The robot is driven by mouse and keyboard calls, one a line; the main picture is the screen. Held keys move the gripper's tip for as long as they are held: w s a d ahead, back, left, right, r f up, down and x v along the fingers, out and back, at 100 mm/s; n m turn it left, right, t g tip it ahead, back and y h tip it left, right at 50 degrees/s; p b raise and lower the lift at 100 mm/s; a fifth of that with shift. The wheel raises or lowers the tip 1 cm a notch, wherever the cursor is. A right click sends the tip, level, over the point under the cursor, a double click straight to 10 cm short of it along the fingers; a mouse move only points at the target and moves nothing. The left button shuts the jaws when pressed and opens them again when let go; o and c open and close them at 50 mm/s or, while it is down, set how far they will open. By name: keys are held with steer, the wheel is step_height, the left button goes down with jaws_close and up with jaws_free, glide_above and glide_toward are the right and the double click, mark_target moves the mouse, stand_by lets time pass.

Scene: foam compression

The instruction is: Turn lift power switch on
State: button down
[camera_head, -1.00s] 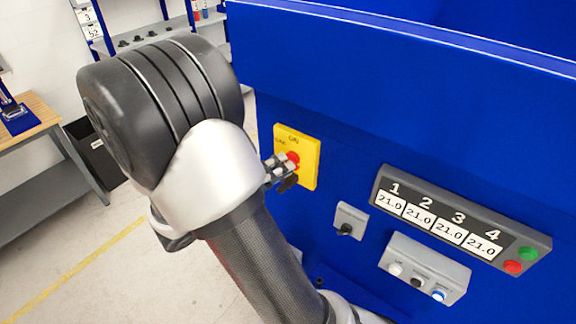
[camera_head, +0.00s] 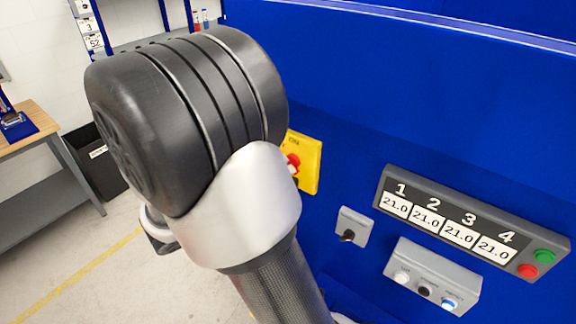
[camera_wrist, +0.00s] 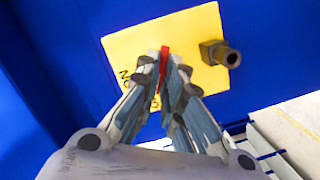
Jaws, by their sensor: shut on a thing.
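The lift power switch is a yellow plate (camera_head: 311,170) with a red knob (camera_head: 293,165), set on the blue machine front. My arm covers the plate's left part in the head view. In the wrist view the yellow plate (camera_wrist: 120,52) is large, with dark lettering partly behind the fingers. My gripper (camera_wrist: 167,64) is shut on the red handle (camera_wrist: 164,58), seen as a thin red strip between the fingertips. The fingers hide most of the handle, so its exact angle is hard to tell. My gripper is hidden behind my arm in the head view.
A dark brass-coloured fitting (camera_wrist: 219,54) sticks out of the plate beside the fingers. Right of the plate are a small key switch box (camera_head: 351,227), a grey display panel (camera_head: 385,187) and a button box (camera_head: 432,279). A black bin (camera_head: 97,165) stands at left.

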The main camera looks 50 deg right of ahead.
steer(key=shift+m+t+b, duration=0.3)
steer(key=shift+m+b, duration=1.1)
steer(key=shift+b, duration=1.6)
steer(key=shift+s+r+m+t+y+b, duration=0.15)
steer(key=shift+m+t+y+b, duration=0.2)
steer(key=shift+m+b, duration=1.6)
steer(key=shift+m+b, duration=0.35)
steer(key=shift+b, duration=3.55)
steer(key=shift+s+m+t+y+b, duration=0.2)
steer(key=shift+m+t+b, duration=0.35)
steer(key=shift+m+b, duration=1.95)
steer(key=shift+n+b, duration=1.05)
steer(key=shift+n, duration=0.05)
steer(key=c, duration=1)
jaws_free()
steer(key=shift+o, duration=0.2)
steer(key=shift+w, duration=0.1)
